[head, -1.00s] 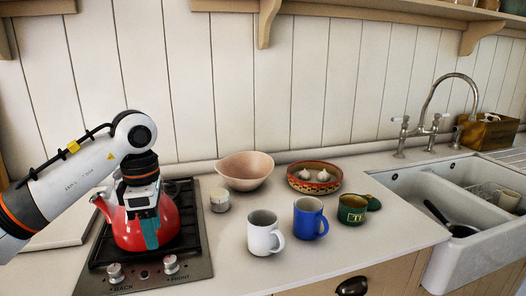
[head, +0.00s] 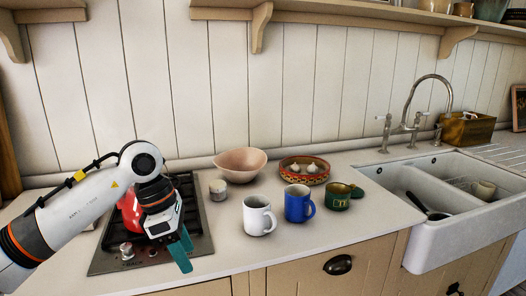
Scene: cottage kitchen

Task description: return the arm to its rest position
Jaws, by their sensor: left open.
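My left arm comes in from the left of the head view. Its gripper (head: 181,251) is open and empty, with teal fingers pointing down near the front edge of the stove and counter. A red kettle (head: 130,208) sits on the black stove (head: 190,190), mostly hidden behind my left arm and wrist. The gripper is in front of the kettle and apart from it. My right gripper is not in view.
A white mug (head: 257,217), a blue mug (head: 297,205) and a green mug (head: 338,197) stand right of the stove. Behind are a pink bowl (head: 240,163), a small white jar (head: 217,190) and a patterned bowl (head: 304,176) with garlic. A sink (head: 440,232) is at right.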

